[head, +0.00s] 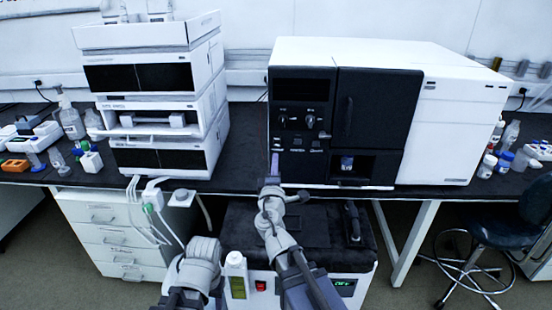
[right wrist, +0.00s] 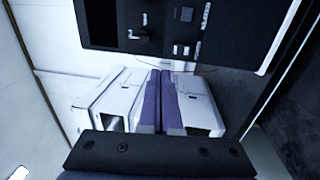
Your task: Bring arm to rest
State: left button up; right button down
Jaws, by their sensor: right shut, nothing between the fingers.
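My right gripper (head: 275,163) is raised in front of the left part of the black front of the large white and black instrument (head: 377,120). In the right wrist view its two purple fingers (right wrist: 160,100) lie side by side, shut with nothing between them. Whether the fingertips touch the instrument front cannot be told. My left arm shows only as a grey link at the bottom of the head view; its gripper is not in view.
A stacked white instrument (head: 205,95) stands left on the black bench (head: 240,150). Bottles (head: 71,118) and small items stand at the far left, more at the right end. A stool (head: 500,235) is at right. A vial sits in the instrument's recess.

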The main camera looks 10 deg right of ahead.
jog(key=shift+s, duration=0.15)
jog(key=s+d+f+m+g+h+p, duration=0.2)
jog(key=s+f+m+g+p, duration=0.5)
jog(key=s+m+g, duration=0.25)
pick_arm(q)
notch_tip(320, 180, up, 12)
jog(key=p, duration=0.4)
jog(key=shift+f+p, duration=0.2)
jog(key=shift+p, duration=0.1)
pick_arm(e)
jog(key=s+a+f+g+y, duration=0.3)
jog(key=s+a+g, duration=0.1)
jog(key=s+a, duration=0.3)
jog(key=s+a+f+m+g+y, duration=0.1)
jog(key=s+a+f+g+y, duration=0.2)
jog(key=s+a+g, duration=0.2)
jog(key=s+a, duration=0.2)
jog(key=s, duration=0.1)
jog(key=shift+s+a, duration=0.15)
jog(key=shift+s, duration=0.25)
pick_arm(q)
jog(key=shift+c, duration=0.3)
